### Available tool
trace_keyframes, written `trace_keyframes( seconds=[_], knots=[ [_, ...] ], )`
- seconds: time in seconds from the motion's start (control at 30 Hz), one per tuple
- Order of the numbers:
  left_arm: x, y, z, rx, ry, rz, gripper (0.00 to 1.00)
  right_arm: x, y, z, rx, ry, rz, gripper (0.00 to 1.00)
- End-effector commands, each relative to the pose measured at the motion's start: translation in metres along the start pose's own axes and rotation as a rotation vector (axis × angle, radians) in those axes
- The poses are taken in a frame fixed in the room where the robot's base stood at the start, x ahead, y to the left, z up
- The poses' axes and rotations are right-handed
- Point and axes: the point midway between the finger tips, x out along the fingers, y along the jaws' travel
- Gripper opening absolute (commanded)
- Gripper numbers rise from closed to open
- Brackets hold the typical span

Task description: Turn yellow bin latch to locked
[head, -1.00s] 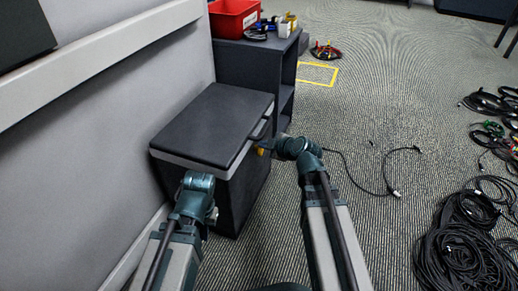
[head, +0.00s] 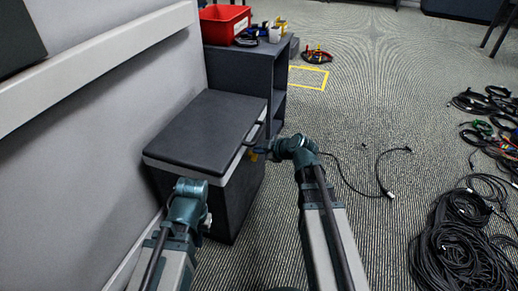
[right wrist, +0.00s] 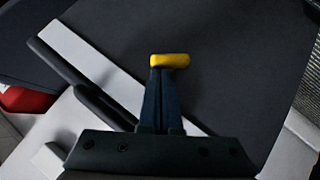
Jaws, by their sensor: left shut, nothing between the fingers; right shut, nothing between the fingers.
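The bin (head: 240,195) is a dark box with a dark lid and a light rim band, standing against the wall. Its yellow latch (head: 252,155) is on the side facing right, just below the rim, mostly hidden by my right gripper (head: 263,150). In the right wrist view the yellow latch (right wrist: 169,61) is a short bar right at the tips of my shut right gripper (right wrist: 160,85), slanted relative to the light rim band. I cannot tell whether they touch. My left gripper (head: 205,218) is shut and empty in front of the bin, its fingers mostly hidden.
A dark shelf unit (head: 235,70) with a red bin (head: 223,22) on top stands behind. A black cable (head: 365,185) lies on the carpet right of my right arm. Coiled cables (head: 460,245) cover the far right floor. A yellow floor outline (head: 312,88) is beyond.

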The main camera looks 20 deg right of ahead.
Motion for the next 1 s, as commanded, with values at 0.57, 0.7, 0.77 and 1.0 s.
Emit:
trace_keyframes(
  seconds=[0.57, 0.7, 0.77, 1.0],
  knots=[
    [-0.021, -0.002, 0.001, 0.0, 0.0, 0.0, 0.0, 0.002, 0.011, 0.002, 0.173, -0.004, -0.171, 0.0],
    [-0.025, -0.003, 0.001, 0.0, 0.0, 0.0, 0.0, 0.004, 0.015, 0.004, 0.243, -0.004, -0.239, 0.0],
    [-0.025, -0.003, 0.001, 0.0, 0.0, 0.0, 0.0, 0.004, 0.015, 0.005, 0.259, -0.004, -0.255, 0.0],
    [-0.025, -0.003, 0.001, 0.0, 0.0, 0.0, 0.0, 0.009, 0.021, 0.009, 0.314, -0.003, -0.31, 0.0]
  ],
)
